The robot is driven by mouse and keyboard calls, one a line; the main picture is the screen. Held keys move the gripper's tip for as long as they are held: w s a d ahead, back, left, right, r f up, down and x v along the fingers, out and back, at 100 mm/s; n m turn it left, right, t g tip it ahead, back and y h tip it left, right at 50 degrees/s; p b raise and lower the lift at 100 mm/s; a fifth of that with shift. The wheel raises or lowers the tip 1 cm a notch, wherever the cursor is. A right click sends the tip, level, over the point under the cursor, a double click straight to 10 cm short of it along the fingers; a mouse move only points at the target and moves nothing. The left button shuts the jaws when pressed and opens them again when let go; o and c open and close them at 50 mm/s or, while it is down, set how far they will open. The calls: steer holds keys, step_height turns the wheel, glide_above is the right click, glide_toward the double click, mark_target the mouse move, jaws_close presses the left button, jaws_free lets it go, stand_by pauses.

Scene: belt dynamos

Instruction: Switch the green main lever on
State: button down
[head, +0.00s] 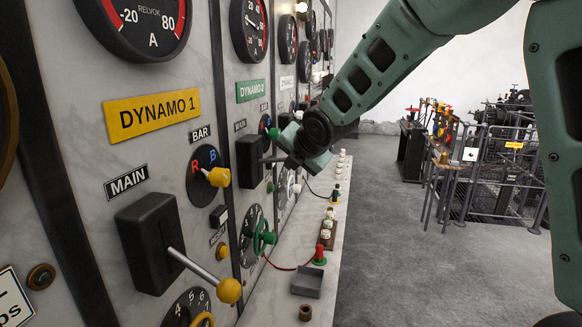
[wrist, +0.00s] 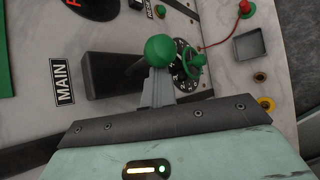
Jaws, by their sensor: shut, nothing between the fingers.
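The green main lever belongs to the DYNAMO 2 panel, under the green sign (head: 250,90). Its black switch box (head: 249,160) is in the head view, left of my gripper (head: 284,157), which hides the lever's end. In the wrist view the same box (wrist: 112,75) stands beside the MAIN label, and the lever's green ball (wrist: 160,50) sticks out from it on a dark rod. The fingertips of my gripper (wrist: 158,80) are shut and empty, right at the ball's near side. I cannot tell whether they touch it.
The yellow-knobbed DYNAMO 1 lever (head: 229,290) stands nearer on the panel. A green handwheel (head: 263,236) sits below the green lever's box. A ledge with a grey tray (head: 307,282) and a red plug (head: 319,256) runs along the panel. Open floor lies to the right.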

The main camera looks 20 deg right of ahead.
steer(key=shift+r+g+h, duration=0.3)
steer(key=shift+g+h, duration=0.1)
steer(key=shift+h, duration=0.1)
steer(key=shift+r+p, duration=0.65)
steer(key=shift+r, duration=0.15)
